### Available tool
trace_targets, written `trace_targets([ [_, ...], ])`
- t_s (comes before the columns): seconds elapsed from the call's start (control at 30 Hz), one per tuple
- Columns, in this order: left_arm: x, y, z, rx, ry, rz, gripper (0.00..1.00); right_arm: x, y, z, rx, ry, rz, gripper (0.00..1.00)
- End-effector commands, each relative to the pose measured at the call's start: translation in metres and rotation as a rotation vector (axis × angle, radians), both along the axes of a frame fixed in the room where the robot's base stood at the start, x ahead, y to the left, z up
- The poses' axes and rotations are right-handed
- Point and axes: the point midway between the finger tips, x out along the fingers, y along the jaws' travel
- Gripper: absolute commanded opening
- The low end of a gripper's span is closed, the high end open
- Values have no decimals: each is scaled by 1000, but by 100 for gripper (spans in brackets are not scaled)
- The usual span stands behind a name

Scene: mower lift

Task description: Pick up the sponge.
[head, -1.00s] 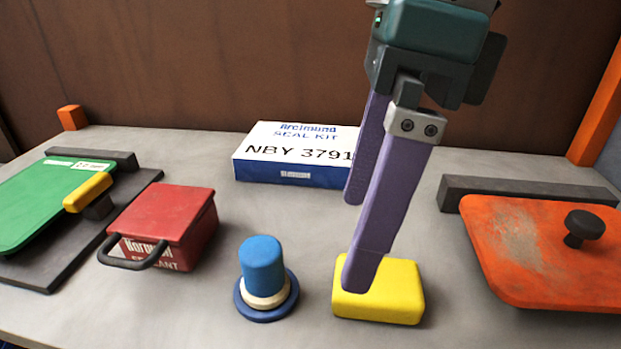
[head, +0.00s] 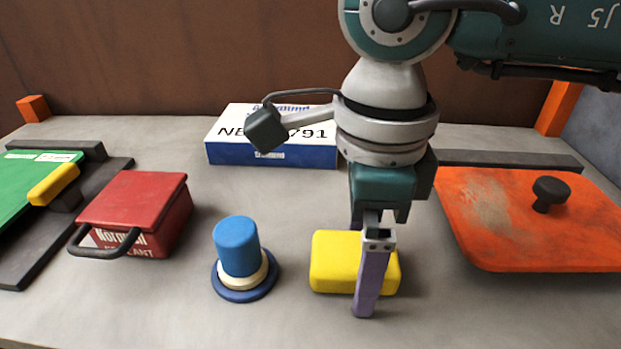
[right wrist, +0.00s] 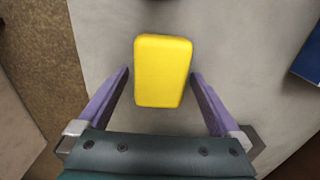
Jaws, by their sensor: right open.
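The sponge is a yellow block (head: 335,262) lying on the grey table, right of the blue-capped knob in the head view. My right gripper (head: 366,310) points down over it, with one purple finger in front of the sponge in that view; the other finger is hidden. In the right wrist view the sponge (right wrist: 163,70) lies ahead, lined up between the two open purple fingers of the gripper (right wrist: 160,73), with a gap on both sides. The fingers hold nothing. My left gripper is not in view.
A blue-capped knob (head: 237,247) stands close left of the sponge. Further left are a red box (head: 135,210) with a dark handle and a green panel (head: 30,185). A white-and-blue box (head: 270,152) lies behind, and an orange panel (head: 520,225) is at right.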

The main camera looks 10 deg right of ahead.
Motion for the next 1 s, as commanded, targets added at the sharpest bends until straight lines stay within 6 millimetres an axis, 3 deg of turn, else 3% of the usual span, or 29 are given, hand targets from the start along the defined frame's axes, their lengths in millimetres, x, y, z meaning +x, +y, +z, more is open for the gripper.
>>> trace_targets([
  [0.13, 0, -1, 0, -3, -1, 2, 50, 0, 0, 0, 1, 0, 0, 100],
  [0.83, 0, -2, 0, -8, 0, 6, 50, 0, 0, 1, 1, 0, 0, 21],
  [1.0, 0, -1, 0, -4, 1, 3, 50, 0, 0, 1, 1, 0, 0, 19],
])
